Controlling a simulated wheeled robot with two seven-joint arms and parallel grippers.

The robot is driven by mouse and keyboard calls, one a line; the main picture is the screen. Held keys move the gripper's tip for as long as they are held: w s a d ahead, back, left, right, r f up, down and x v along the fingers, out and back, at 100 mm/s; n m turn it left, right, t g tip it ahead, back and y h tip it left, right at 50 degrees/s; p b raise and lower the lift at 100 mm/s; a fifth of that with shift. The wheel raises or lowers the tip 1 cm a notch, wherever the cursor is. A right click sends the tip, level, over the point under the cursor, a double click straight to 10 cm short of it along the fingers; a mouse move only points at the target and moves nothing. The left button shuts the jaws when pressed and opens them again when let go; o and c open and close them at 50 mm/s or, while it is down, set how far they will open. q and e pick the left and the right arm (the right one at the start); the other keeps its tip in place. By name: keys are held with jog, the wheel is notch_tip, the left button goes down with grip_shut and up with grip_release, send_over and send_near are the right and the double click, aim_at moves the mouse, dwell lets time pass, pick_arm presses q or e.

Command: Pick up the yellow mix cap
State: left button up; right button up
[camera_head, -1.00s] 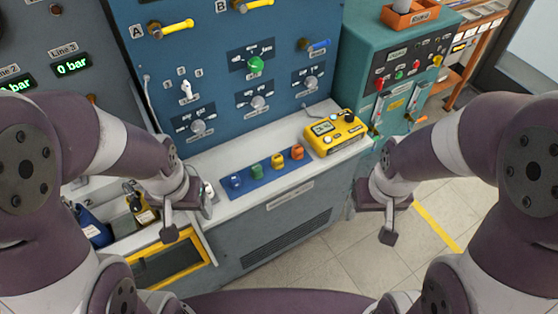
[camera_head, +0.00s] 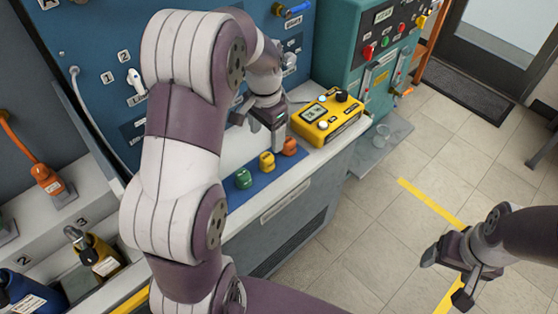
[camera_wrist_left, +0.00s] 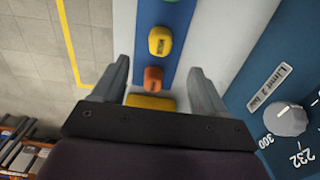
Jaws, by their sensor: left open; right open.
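The yellow mix cap (camera_head: 266,162) stands on a blue strip (camera_head: 229,196) on the bench ledge, between a green cap (camera_head: 243,178) and an orange cap (camera_head: 289,147). In the left wrist view the yellow cap (camera_wrist_left: 160,41) lies beyond the fingertips, and the orange cap (camera_wrist_left: 153,77) is between the fingers in the picture. My left gripper (camera_head: 277,143) is open and empty, above the strip near the orange cap. My right gripper (camera_head: 445,278) is open and empty over the floor at the lower right.
A yellow handheld device (camera_head: 328,117) lies on the ledge just right of the caps. The blue panel with knobs rises behind the ledge. A teal cabinet (camera_head: 340,50) stands further right. The floor at right is clear. My left arm hides part of the panel and ledge.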

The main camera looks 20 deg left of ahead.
aim_at(266, 156)
pick_arm(q)
notch_tip(266, 156, down, 9)
jog(key=shift+s+a+f, duration=0.1)
jog(key=shift+s+f, duration=0.05)
jog(key=shift+f, duration=0.05)
jog(key=c, duration=1)
